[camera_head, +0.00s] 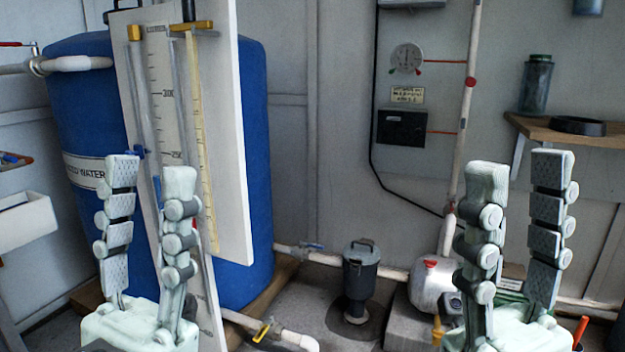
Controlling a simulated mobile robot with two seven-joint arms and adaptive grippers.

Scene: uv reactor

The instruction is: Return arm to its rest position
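My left gripper (151,172) stands at the lower left with its two pale green-grey fingers pointing up. The fingers are apart and nothing is between them. It appears in front of the blue water tank and the white gauge board, though its distance from them cannot be told. My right gripper (520,171) stands at the lower right, also pointing up. Its fingers are spread with nothing held, in front of the wall and below the shelf in the picture. The arms behind both grippers are mostly out of view.
A blue tank (258,130) with a white gauge board (232,190) fills the left. A dark canister (361,275) stands on the floor at centre beside white pipes (460,140). A wooden shelf (590,140) holds a jar (536,84) and a black dish (578,126).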

